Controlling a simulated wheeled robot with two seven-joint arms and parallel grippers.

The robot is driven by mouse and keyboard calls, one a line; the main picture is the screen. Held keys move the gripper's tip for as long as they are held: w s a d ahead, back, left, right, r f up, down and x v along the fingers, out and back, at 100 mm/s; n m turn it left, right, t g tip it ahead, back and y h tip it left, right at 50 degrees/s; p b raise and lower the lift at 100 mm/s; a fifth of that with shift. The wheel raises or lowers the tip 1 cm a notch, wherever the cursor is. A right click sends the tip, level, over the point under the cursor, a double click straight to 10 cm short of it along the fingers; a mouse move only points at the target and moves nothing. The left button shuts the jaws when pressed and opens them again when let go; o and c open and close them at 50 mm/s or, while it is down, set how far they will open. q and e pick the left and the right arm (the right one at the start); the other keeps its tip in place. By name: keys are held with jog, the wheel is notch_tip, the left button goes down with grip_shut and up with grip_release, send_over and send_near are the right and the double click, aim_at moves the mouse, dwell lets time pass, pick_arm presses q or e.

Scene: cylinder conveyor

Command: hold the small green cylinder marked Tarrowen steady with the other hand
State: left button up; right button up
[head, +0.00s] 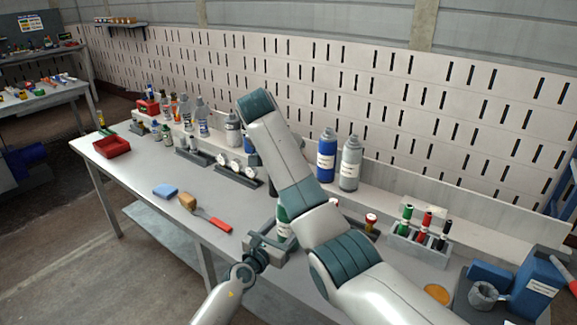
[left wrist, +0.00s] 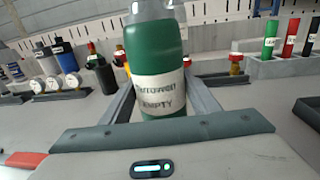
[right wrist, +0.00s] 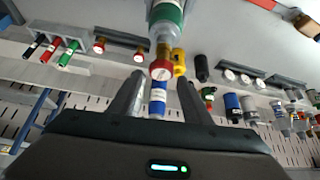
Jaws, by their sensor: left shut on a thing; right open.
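The small green cylinder (left wrist: 156,55) stands between my left fingers in the left wrist view, with a white label reading Tarrowen and EMPTY. My left gripper (left wrist: 158,100) is shut on it around its body. In the head view the green cylinder (head: 283,222) is partly hidden by my right arm, with my left gripper (head: 268,246) at its side. In the right wrist view, the cylinder (right wrist: 166,12) comes in from the top edge, its grey top pointing down the picture. My right gripper (right wrist: 158,82) is open near that top; no contact shows. The head view hides the right gripper.
A rack of small green, red and black cylinders (head: 418,244) stands on the right of the bench. A blue bottle (head: 326,158) and a grey bottle (head: 350,165) stand behind. The left front bench is mostly clear.

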jog(key=shift+n, duration=0.3)
jog(key=n+y, duration=0.1)
jog(key=n, duration=0.1)
jog(key=shift+n+t+y, duration=0.3)
jog(key=shift+y, duration=0.1)
jog(key=shift+n+y, duration=0.9)
jog(key=shift+n, duration=0.8)
jog(key=n+y, duration=0.1)
jog(key=n, duration=0.1)
jog(key=n+y, duration=0.1)
jog(key=n, duration=0.2)
jog(key=shift+d+y, duration=0.1)
jog(key=shift+y, duration=0.3)
jog(key=shift+n+g, duration=0.5)
